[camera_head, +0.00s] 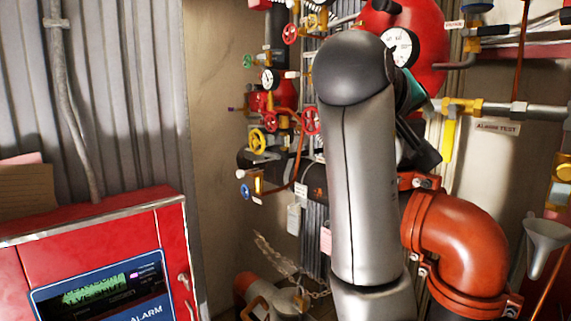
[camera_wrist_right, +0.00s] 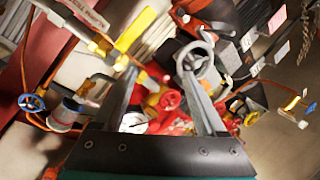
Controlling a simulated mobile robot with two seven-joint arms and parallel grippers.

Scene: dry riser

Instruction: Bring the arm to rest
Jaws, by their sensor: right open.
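My right arm (camera_head: 362,190), silver with a dark rounded cap, rises through the middle of the head view and covers part of the pipework. A teal wrist part (camera_head: 412,90) shows just behind it at the right. In the right wrist view my right gripper (camera_wrist_right: 160,72) has its two grey fingers apart. I see nothing held between them. Red and yellow valve parts show beyond and between the fingers; whether any touch them, I cannot tell. My left gripper is in neither view.
A red alarm cabinet (camera_head: 100,225) stands at the lower left. Valves, including a yellow handwheel (camera_head: 257,141), crowd behind the arm. A white gauge (camera_head: 398,47) and an orange pipe elbow (camera_head: 462,240) are close at its right. A grey funnel (camera_head: 543,240) is far right.

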